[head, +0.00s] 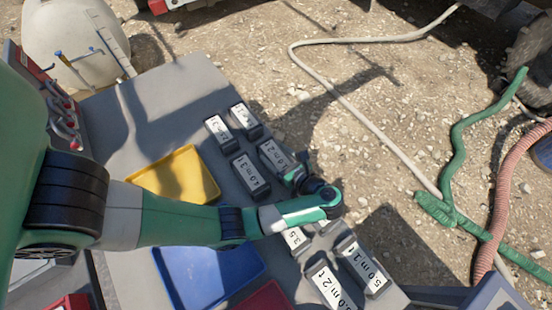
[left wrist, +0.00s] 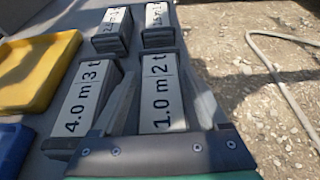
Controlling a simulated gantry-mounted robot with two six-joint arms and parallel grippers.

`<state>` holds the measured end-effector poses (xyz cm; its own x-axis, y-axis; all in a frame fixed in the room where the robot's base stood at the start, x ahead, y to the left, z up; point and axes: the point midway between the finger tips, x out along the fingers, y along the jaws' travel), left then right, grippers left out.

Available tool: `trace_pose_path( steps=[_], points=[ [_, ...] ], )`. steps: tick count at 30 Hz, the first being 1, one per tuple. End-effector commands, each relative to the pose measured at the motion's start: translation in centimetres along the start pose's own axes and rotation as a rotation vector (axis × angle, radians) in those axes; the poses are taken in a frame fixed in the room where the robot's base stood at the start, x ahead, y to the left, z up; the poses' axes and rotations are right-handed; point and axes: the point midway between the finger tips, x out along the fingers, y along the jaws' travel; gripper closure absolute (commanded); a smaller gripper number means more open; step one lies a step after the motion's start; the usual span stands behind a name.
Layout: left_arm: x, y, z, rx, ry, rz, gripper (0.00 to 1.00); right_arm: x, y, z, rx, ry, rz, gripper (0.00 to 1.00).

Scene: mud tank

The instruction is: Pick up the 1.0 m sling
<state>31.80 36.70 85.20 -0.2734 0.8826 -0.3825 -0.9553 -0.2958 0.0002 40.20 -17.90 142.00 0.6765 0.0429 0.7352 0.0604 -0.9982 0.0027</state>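The 1.0 m 2 t sling (left wrist: 161,92) is a grey block with a white label in the left wrist view. It also shows in the head view (head: 272,154), partly hidden by my gripper. My left gripper (left wrist: 165,100) is open, with one finger on each side of the near part of this sling. The left finger stands in the gap beside the 4.0 m 3 t sling (left wrist: 88,98). In the head view my left gripper (head: 294,178) is at the sling's near end. My right gripper is not in view.
Two more labelled slings stand behind, one of them here (head: 220,133). Others, including a 5.0 m one (head: 362,266), lie nearer. Yellow (head: 180,176) and blue (head: 212,277) trays lie to the left. Gravel ground with a pale hose (head: 365,122) is to the right.

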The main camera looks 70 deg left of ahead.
Motion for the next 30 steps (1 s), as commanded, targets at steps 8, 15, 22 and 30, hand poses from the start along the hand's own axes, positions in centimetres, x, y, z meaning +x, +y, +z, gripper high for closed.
trace_pose_path(
  steps=[8, 15, 22, 30],
  points=[
    [0.0, 0.0, 0.0, 0.000, 0.000, 0.000, 0.76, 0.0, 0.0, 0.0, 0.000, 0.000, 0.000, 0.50],
    [0.0, 0.0, 0.0, -0.001, 0.000, 0.000, 1.00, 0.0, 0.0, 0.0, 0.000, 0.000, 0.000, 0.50],
    [-0.2, 0.0, 0.3, -0.001, 0.000, -0.001, 1.00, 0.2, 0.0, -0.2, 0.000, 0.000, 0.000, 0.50],
    [-1.4, 0.1, 4.0, -0.004, 0.000, 0.000, 1.00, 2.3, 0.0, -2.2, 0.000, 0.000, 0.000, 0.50]
  ],
)
